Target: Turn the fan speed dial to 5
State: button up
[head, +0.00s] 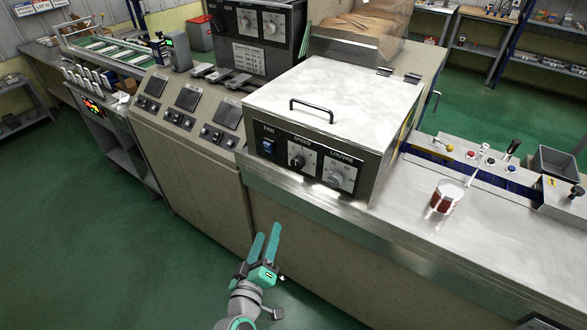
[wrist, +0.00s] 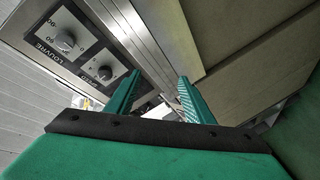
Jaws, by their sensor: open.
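The fan speed dial (head: 297,160) is a dark round knob on a light plate, marked SPEED, on the front panel of a white-topped box (head: 335,95). It also shows in the wrist view (wrist: 105,72), upper left of the fingers; its exact setting is too small to read. The louvre dial (head: 336,178), a grey knob, is to its right and shows in the wrist view (wrist: 65,41). A blue fan switch (head: 268,145) is to its left. My gripper (head: 267,231) is open and empty, below and in front of the panel, apart from the dial. Its green fingers (wrist: 158,76) show in the wrist view.
A metal counter edge (head: 300,200) runs below the panel. Another box with dials (head: 258,35) is behind. A console with screens (head: 187,98) is at left. The green floor (head: 110,245) is clear.

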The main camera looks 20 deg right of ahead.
aim_at(295, 165)
jog(key=w+d+r+m+g+h, duration=0.1)
jog(key=w+r+m+g+h, duration=0.15)
jog(key=r, duration=0.35)
jog(key=w+d+r+m+g+h, duration=0.1)
jog(key=w+d+r+m+h, duration=0.15)
jog(key=r, duration=0.45)
jog(key=shift+t, duration=0.25)
jog(key=x, duration=0.9)
jog(key=shift+d, duration=0.45)
jog(key=c, duration=1)
